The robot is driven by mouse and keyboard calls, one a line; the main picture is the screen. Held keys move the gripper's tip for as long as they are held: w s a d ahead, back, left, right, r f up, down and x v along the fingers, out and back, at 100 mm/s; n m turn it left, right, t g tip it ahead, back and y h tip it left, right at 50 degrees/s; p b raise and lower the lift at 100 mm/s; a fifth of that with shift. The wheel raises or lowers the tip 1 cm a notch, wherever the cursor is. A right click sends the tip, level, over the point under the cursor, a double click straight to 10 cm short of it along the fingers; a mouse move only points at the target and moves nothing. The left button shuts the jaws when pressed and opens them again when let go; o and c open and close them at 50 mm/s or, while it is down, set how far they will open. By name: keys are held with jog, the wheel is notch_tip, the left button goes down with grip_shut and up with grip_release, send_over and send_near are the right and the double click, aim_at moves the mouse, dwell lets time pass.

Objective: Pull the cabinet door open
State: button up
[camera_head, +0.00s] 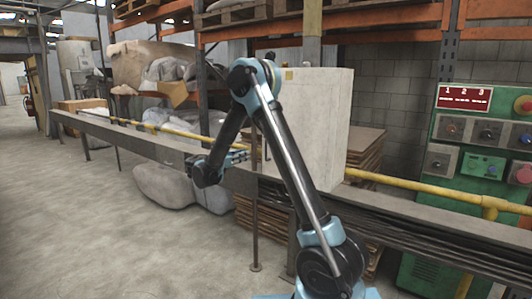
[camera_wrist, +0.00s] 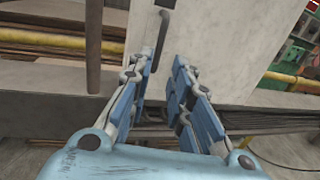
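The cabinet is a pale, off-white box (camera_head: 318,115) standing on the long ledge behind my arm in the head view. Its pale face (camera_wrist: 222,50) fills the upper middle of the wrist view. A dark upright bar handle (camera_wrist: 163,34) is on that face, near its left side. My gripper (camera_wrist: 164,70) is open and empty, with its two blue-grey fingers spread apart. The handle lies ahead of the gap, its lower end close to the left fingertip; I cannot tell whether they touch. In the head view my gripper (camera_head: 243,153) is left of the cabinet, and my arm hides part of the cabinet.
A long grey ledge (camera_head: 140,140) with a yellow pipe (camera_head: 400,183) runs across the scene. A green control panel (camera_head: 485,135) stands at the right. Shelving with wrapped goods (camera_head: 165,72) is behind. The floor (camera_head: 110,235) at the left front is clear.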

jog(key=x, duration=1.5)
jog(key=shift+c, duration=0.5)
grip_shut()
